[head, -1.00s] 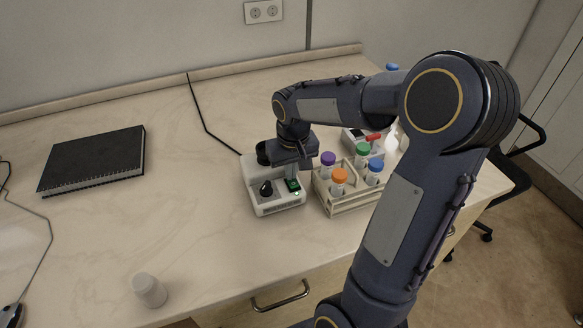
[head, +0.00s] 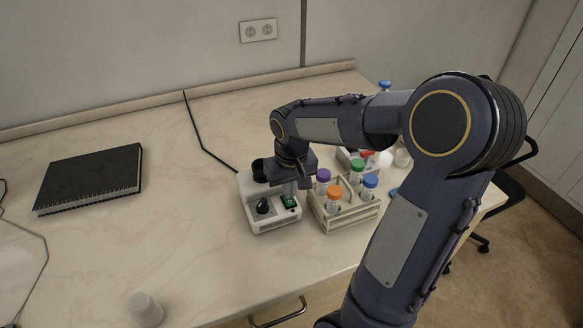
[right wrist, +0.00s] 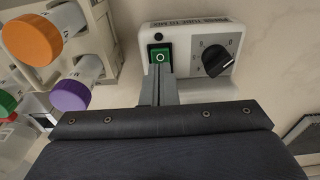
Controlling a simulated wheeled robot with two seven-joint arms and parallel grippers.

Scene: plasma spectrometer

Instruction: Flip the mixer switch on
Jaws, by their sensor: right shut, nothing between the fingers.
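The mixer (head: 279,224) is a small white device with a black cup at its back, a black knob (head: 263,206) and a green rocker switch (head: 289,201) on its front panel. In the right wrist view the switch (right wrist: 160,54) shows a white "O" mark, and the knob (right wrist: 217,60) sits to its right. My right gripper (head: 290,192) points down at the switch. In the right wrist view its shut, empty fingers (right wrist: 162,72) overlap the lower edge of the switch; I cannot tell whether they touch it. My left gripper is out of view.
A rack (head: 346,219) with several colour-capped tubes stands close to the right of the mixer. A black notebook (head: 90,178) lies at the left, and a white cylinder (head: 145,309) stands near the front edge. The table between them is clear.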

